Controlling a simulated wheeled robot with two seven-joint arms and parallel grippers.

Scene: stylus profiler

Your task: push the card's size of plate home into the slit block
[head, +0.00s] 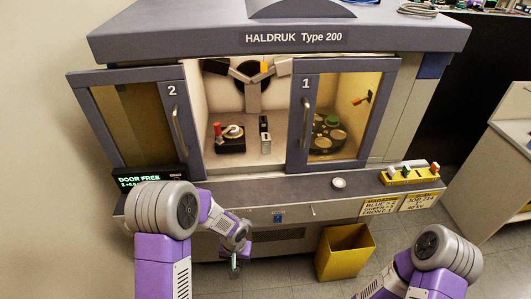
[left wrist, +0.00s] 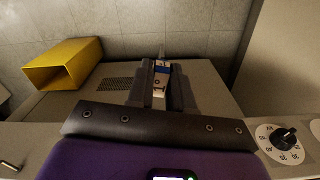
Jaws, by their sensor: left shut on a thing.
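My left gripper (head: 236,262) hangs low in front of the machine, below its ledge. In the left wrist view its fingers (left wrist: 160,82) are shut on a small light piece with a blue band (left wrist: 162,72), which I take for a plate; its size marking is not readable. A small upright grey block (head: 265,135), possibly the slit block, stands inside the machine, apart from my gripper. The job card (head: 420,201) is on the front at the right, its print too small to read surely. My right arm enters at lower right; its gripper is out of view.
Doors 2 (head: 130,120) and 1 (head: 345,115) flank the opening. Inside stands a black stage with a red knob (head: 230,142). A yellow bin (head: 344,252) stands below.

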